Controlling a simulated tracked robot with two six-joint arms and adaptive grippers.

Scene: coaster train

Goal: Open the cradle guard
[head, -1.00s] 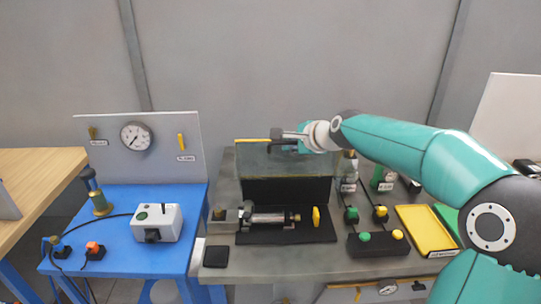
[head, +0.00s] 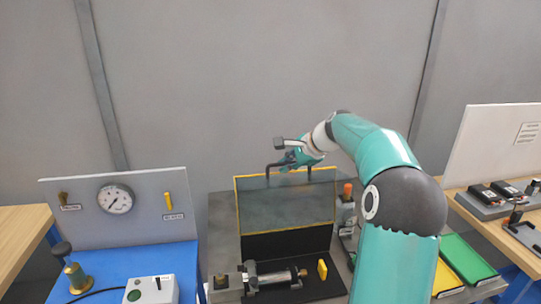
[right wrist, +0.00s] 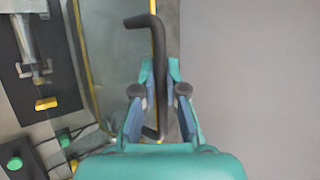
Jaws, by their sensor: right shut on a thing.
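The cradle guard (head: 285,208) is a clear panel with a yellow edge, standing raised at the back of the cradle. A dark bar handle (head: 275,170) runs along its top edge; it also shows in the right wrist view (right wrist: 158,55). My right gripper (head: 290,162) is shut on this handle, with its fingers on both sides of the bar in the right wrist view (right wrist: 160,100). Below the guard, a metal cylinder (head: 275,279) lies in the cradle on a black base, its front open to view. My left gripper is not in view.
On the left, a blue table (head: 113,257) carries a grey gauge panel (head: 80,205) and a white box (head: 150,290). Yellow and green trays (head: 466,258) lie at the right. The wall behind is clear.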

